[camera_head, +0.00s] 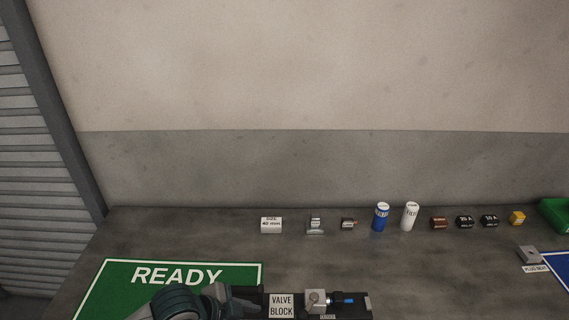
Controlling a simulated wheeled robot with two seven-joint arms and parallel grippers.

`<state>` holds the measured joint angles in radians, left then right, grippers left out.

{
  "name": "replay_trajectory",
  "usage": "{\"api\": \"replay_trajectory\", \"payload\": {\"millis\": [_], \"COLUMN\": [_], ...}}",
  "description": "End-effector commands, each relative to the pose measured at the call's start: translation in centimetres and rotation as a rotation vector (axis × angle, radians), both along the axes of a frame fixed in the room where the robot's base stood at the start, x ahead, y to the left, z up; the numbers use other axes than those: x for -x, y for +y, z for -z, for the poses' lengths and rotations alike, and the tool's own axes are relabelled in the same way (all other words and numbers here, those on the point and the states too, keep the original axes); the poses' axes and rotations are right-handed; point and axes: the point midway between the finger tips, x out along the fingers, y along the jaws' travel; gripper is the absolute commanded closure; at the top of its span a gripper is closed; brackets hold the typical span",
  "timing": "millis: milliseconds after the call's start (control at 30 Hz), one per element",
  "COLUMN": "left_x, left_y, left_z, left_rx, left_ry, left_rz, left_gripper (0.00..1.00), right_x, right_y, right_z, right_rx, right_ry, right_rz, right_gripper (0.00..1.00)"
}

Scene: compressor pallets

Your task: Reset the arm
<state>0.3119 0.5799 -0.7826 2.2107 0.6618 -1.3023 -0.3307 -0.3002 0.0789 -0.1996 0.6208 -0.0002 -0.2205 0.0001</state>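Neither of my grippers can be made out in the head view. At the bottom edge, a dark rounded teal-grey body (178,303) with a lighter grey part (216,291) overlaps the green mat. The frame cuts it off, and I cannot tell for sure whether it is a machine part or my own arm. Beside it on the right is a black base (361,304) with a white VALVE BLOCK label (281,305), a metal block (317,300) and a blue-tipped fitting (345,299).
The green READY mat (120,283) lies on the grey table (440,280) at left. A back row includes a white labelled block (271,225), blue can (381,217), white can (410,216) and yellow block (517,218). A green bin (555,213) stands at right.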

Motion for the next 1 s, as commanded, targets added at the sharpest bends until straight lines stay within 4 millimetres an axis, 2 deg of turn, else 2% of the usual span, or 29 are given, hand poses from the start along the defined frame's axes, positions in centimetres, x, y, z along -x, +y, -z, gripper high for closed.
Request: {"api": "replay_trajectory", "payload": {"millis": [33, 167, 367, 700, 1000], "left_x": [1.0, 2.6, 5.5, 12.4, 17.4], "left_y": [-0.4, -0.3, 1.8, 8.7, 13.0], "left_z": [0.4, 1.1, 2.8, 6.2, 7.7], "left_rx": [0.023, 0.058, 0.087, 0.044, -0.022], "left_ry": [0.015, 0.046, 0.113, 0.247, 0.315], "left_rz": [-0.040, -0.168, -0.399, -0.823, -1.036], "left_gripper": [0.59, 0.59, 0.59, 0.59, 0.59], "right_x": [0.0, 0.0, 0.0, 0.0, 0.0], "right_y": [0.0, 0.0, 0.0, 0.0, 0.0], "right_z": [0.0, 0.0, 0.0, 0.0, 0.0], "right_rx": [0.000, 0.000, 0.000, 0.000, 0.000], "right_ry": [0.000, 0.000, 0.000, 0.000, 0.000], "right_rz": [0.000, 0.000, 0.000, 0.000, -0.001], "right_gripper": [1.00, 1.00, 1.00, 1.00, 1.00]}}
